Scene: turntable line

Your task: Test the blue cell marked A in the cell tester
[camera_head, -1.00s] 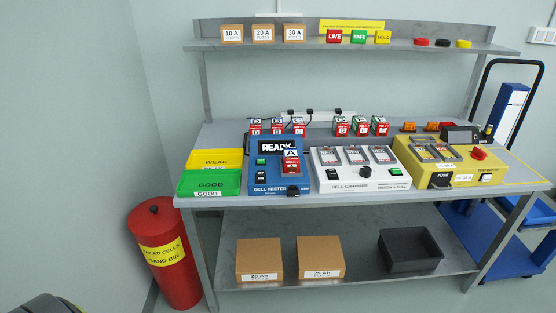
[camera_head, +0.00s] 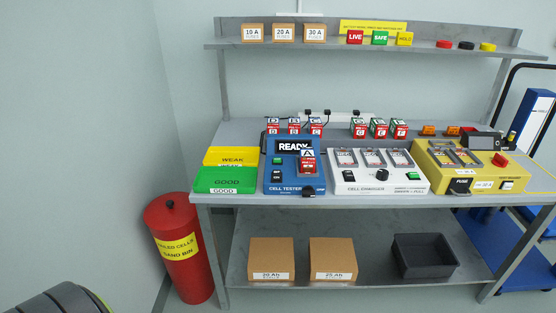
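The cell marked A (camera_head: 307,163) has a white-and-blue top with the letter and a red lower part. It stands at the right side of the blue cell tester (camera_head: 279,183), which sits on the workbench. The tester's display reads READY, with a green button and a dark switch at its left. I cannot tell how fully the cell is seated. Neither of my grippers is in view.
Yellow WEAK (camera_head: 231,154) and green GOOD (camera_head: 225,176) trays are left of the tester; a white charger (camera_head: 360,187) and yellow fuse station (camera_head: 484,182) are right. A red bin (camera_head: 185,265) stands on the floor.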

